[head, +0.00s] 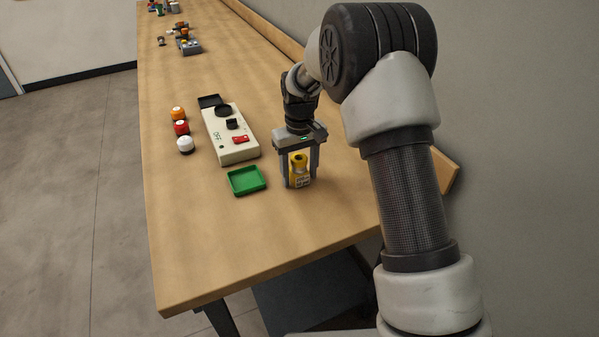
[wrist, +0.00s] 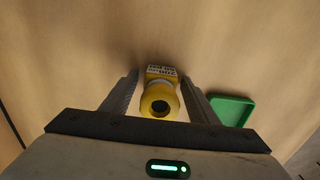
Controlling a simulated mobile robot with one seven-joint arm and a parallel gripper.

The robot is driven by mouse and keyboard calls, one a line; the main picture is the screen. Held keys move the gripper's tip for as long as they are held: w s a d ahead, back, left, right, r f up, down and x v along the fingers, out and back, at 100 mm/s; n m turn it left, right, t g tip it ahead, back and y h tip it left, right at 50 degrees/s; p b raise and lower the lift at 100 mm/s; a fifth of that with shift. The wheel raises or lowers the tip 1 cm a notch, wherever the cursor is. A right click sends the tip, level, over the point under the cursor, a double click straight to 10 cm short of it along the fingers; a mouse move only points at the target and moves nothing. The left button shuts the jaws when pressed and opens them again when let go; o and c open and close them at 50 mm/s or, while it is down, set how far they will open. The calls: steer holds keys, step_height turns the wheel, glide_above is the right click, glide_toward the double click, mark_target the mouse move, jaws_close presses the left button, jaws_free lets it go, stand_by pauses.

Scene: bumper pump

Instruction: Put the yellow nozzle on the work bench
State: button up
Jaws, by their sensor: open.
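The yellow nozzle (head: 299,162) is upright on the wooden work bench (head: 210,240), near its front right part, with a printed white label low on its side. In the wrist view the nozzle (wrist: 159,100) shows its dark round opening towards the camera. My gripper (head: 301,178) is open around the nozzle, one finger on each side. In the wrist view a gap shows between the nozzle and the fingers (wrist: 160,100). The nozzle's base appears to rest on the bench top.
A green tray (head: 247,181) lies just left of my gripper. Behind it is a white control box (head: 231,135) with black and red parts. Orange (head: 178,113), red (head: 181,128) and white (head: 185,145) knobs stand left of the box. The bench's front left is clear.

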step_height(320, 180, up, 13)
steer(key=shift+f+p, duration=0.2)
steer(key=shift+p, duration=0.5)
steer(key=s+d+r+m+t, duration=0.1)
steer(key=s+d+r, duration=0.2)
steer(key=s+r, duration=0.3)
steer(key=s+d+r+m+t, duration=0.1)
steer(key=s+d+r+t, duration=0.1)
steer(key=s+d+r, duration=0.35)
steer(key=s+d+m+t, duration=0.2)
steer(key=s+d, duration=0.1)
steer(key=s, duration=1.6)
steer(key=shift+s+r+m+t, duration=0.2)
steer(key=shift+r+m+t, duration=0.1)
steer(key=shift+r, duration=0.1)
